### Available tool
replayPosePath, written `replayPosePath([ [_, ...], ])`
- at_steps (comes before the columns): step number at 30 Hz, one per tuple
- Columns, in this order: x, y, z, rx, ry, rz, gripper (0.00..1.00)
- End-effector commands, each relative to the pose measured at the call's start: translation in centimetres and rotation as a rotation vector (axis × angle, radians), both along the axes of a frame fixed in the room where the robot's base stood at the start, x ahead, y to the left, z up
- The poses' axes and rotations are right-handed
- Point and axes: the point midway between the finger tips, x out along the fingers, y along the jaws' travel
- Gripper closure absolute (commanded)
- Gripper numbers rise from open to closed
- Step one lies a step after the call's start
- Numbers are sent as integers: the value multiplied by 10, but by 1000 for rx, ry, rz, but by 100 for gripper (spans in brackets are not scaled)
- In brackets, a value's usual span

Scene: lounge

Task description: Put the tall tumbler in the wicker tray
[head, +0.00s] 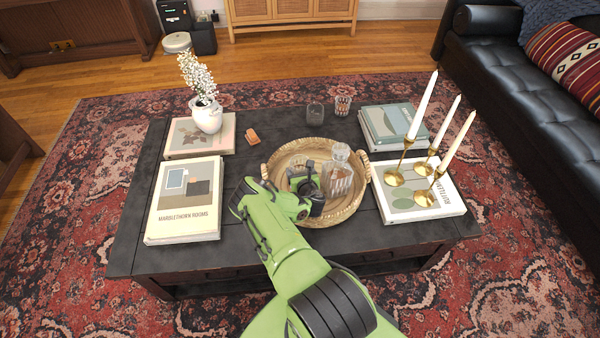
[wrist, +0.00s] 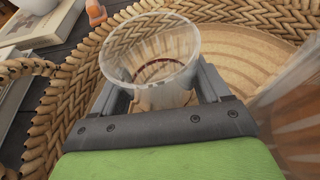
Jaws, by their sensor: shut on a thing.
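The tall tumbler (wrist: 150,55), a clear ribbed glass, stands between the jaws of my gripper (wrist: 165,88) in the wrist view, its open rim toward the camera. My gripper is shut on it. The round wicker tray (head: 347,210) sits mid-table in the head view, and its braided rim also shows in the wrist view (wrist: 75,95). My gripper (head: 304,172) is over the tray's inside, left of the glass decanter. In the head view my gripper mostly hides the tumbler. I cannot tell whether its base touches the tray floor.
A clear glass decanter (head: 339,180) stands in the tray's right part, close to my gripper. Two short glasses (head: 315,113) (head: 342,105) stand behind the tray. Brass candlesticks (head: 396,178) on a book are at right. A small orange object (head: 252,136) and books (head: 184,198) are at left.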

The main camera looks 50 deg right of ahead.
Motion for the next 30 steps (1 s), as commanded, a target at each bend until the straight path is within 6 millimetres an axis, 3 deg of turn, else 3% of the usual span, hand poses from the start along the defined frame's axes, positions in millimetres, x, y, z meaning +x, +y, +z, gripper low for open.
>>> replayPosePath([
  [1, 0, 0, -2, 0, 0, 1, 64],
  [2, 0, 0, -2, 1, 1, 0, 19],
  [6, 0, 0, -2, 1, 1, 0, 0],
  [14, -1, 0, 3, 0, 0, -1, 0],
  [22, -45, 27, 26, 4, -1, -11, 0],
  [30, -75, 50, 42, 6, -3, -8, 0],
])
